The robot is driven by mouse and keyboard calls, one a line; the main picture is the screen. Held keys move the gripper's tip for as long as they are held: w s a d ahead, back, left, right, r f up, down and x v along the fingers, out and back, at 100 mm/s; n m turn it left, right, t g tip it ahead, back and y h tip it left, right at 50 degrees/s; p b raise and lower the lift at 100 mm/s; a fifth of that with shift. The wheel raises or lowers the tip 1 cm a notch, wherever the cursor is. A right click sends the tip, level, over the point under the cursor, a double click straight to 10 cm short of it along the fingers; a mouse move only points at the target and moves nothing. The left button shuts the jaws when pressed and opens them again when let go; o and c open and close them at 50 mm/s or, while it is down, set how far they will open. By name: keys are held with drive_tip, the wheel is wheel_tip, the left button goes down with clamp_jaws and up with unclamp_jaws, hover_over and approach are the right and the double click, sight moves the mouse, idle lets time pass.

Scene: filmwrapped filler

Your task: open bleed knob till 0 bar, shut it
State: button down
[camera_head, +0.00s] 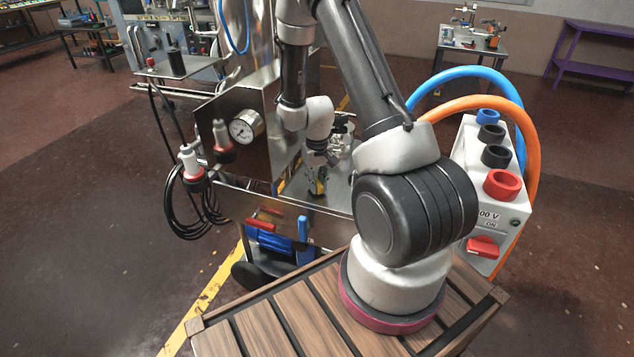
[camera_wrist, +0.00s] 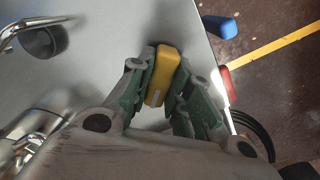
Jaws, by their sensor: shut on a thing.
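A yellow knob (camera_wrist: 162,72), which I take to be the bleed knob, sits between the green-padded fingers of my gripper (camera_wrist: 160,85) in the wrist view. The fingers are shut on its two sides, and its near end is partly hidden by them. In the head view my gripper (camera_head: 320,165) reaches down over the steel machine's tray, with a small yellow patch (camera_head: 318,184) of the knob showing below it. A round white pressure gauge (camera_head: 246,126) is on the machine's front at left. Its reading is too small to tell.
Steel pipework (camera_wrist: 35,125) lies left of my gripper in the wrist view. Red- and blue-handled items (camera_head: 270,222) are on the machine's front. A white box with a red switch (camera_head: 483,246) and blue and orange hoses stands at right.

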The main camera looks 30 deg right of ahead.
sight(317, 181)
drive_tip(key=shift+n, duration=0.3)
drive_tip(key=c, duration=1.3)
unclamp_jaws()
drive_tip(key=shift+r, duration=0.1)
wheel_tip(317, 181, up, 12)
drive_tip(key=shift+f, duration=0.1)
